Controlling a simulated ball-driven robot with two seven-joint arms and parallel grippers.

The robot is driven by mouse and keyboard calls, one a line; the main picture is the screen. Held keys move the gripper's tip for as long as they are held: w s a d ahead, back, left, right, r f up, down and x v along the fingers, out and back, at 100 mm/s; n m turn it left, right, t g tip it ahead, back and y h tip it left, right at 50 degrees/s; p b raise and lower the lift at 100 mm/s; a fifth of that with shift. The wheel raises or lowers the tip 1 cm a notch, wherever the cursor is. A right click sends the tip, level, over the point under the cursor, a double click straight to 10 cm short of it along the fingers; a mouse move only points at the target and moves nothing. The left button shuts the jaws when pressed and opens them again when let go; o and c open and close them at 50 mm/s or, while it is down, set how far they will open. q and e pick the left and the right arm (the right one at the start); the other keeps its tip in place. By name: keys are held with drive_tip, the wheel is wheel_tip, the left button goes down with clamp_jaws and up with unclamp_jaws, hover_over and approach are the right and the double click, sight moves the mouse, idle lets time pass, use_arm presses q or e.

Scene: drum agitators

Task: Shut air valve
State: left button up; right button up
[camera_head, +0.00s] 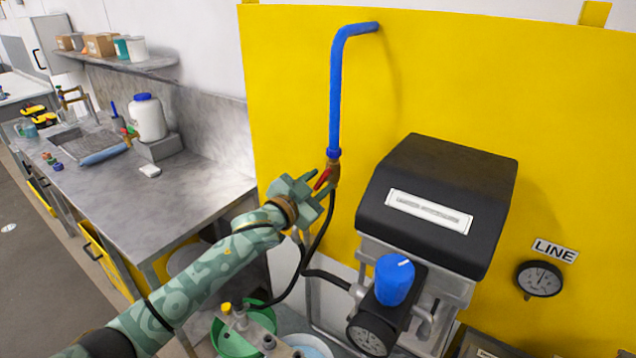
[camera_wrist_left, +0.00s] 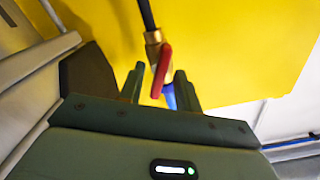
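The air valve (camera_head: 333,171) is a brass fitting at the lower end of a blue pipe (camera_head: 336,95) on the yellow wall. Its red lever (camera_head: 322,180) sticks out toward my left gripper (camera_head: 319,186). In the left wrist view the red lever (camera_wrist_left: 161,70) shows between the two green fingers of my left gripper (camera_wrist_left: 160,82), with the brass body (camera_wrist_left: 153,45) behind it. The fingers are open, with gaps beside the lever. I cannot tell whether either finger touches it. My right gripper is in neither view.
A black-topped machine (camera_head: 440,190) with a blue knob (camera_head: 394,279) stands right of the valve. A black hose (camera_head: 318,245) hangs below the valve. A workbench (camera_head: 170,195) with a white jar (camera_head: 147,118) is at left. A green bucket (camera_head: 235,340) sits low in front.

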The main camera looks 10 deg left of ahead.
use_arm(q)
drive_tip(key=shift+w+d, duration=0.15)
drive_tip(key=shift+w, duration=0.05)
clamp_jaws()
